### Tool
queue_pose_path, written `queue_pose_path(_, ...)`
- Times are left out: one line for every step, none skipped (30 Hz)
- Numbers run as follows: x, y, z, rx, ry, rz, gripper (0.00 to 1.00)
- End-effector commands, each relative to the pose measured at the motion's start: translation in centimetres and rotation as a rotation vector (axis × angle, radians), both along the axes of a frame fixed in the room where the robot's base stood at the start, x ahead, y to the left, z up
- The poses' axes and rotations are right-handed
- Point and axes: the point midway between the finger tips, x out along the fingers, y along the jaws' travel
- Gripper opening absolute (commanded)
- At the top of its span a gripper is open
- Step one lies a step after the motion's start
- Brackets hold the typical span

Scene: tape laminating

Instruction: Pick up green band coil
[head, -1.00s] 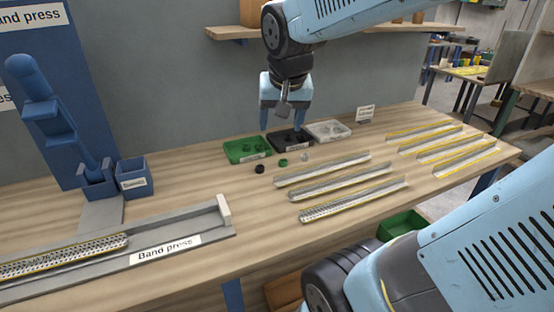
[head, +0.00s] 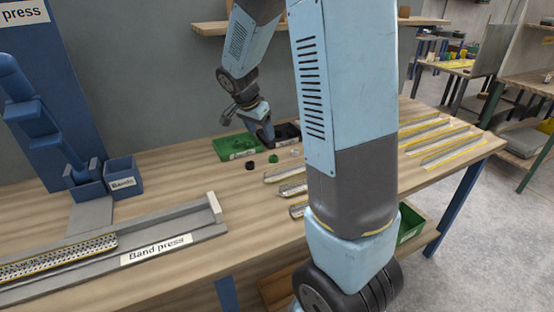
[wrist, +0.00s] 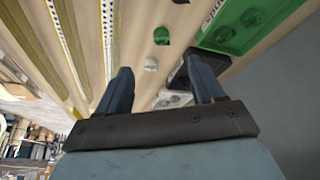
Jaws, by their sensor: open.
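A small green band coil (head: 273,159) lies on the wooden table in front of the trays, between a black coil (head: 251,165) and a white coil (head: 295,152). The green coil also shows in the wrist view (wrist: 161,36), near the top, beyond the white coil (wrist: 151,64). My gripper (head: 249,125) is tilted above the green tray (head: 222,151) and black tray (head: 292,132), behind the green coil. In the wrist view my gripper (wrist: 162,72) has its fingers wide apart with nothing held, and the green coil is beyond the fingertips.
Metal channels (head: 285,174) lie right of the coils, partly hidden by my arm. More channels (head: 440,145) lie at the right end. A band press (head: 170,240) and blue bin (head: 121,172) stand left. A shelf (head: 212,29) hangs on the back wall.

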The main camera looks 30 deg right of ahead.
Motion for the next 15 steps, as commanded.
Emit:
queue_pose_path(0.2, -0.1, -0.4, -0.002, 0.001, -0.005, 0.68)
queue_pose_path(0.2, -0.2, -0.6, -0.003, 0.001, -0.007, 0.68)
queue_pose_path(0.3, -0.3, -1.0, -0.003, 0.001, -0.011, 0.68)
queue_pose_path(0.4, -0.5, -1.3, -0.003, 0.001, -0.012, 0.68)
queue_pose_path(0.5, -0.6, -1.8, -0.002, 0.002, -0.012, 0.68)
queue_pose_path(0.5, -0.8, -2.4, -0.003, 0.004, -0.012, 0.68)
queue_pose_path(0.6, -1.0, -2.8, -0.003, 0.003, -0.011, 0.68)
queue_pose_path(0.7, -1.2, -3.4, -0.003, 0.003, -0.010, 0.68)
queue_pose_path(0.8, -1.4, -4.0, -0.003, 0.005, -0.010, 0.68)
queue_pose_path(0.9, -1.6, -4.5, -0.003, 0.003, -0.009, 0.68)
queue_pose_path(1.0, -1.8, -5.0, -0.003, 0.004, -0.010, 0.68)
queue_pose_path(1.1, -2.0, -5.6, -0.002, 0.004, -0.010, 0.68)
queue_pose_path(1.2, -2.2, -6.0, -0.002, 0.003, -0.010, 0.68)
queue_pose_path(1.3, -2.3, -6.3, -0.002, 0.003, -0.010, 0.68)
queue_pose_path(1.4, -2.5, -6.8, -0.002, 0.003, -0.010, 0.68)
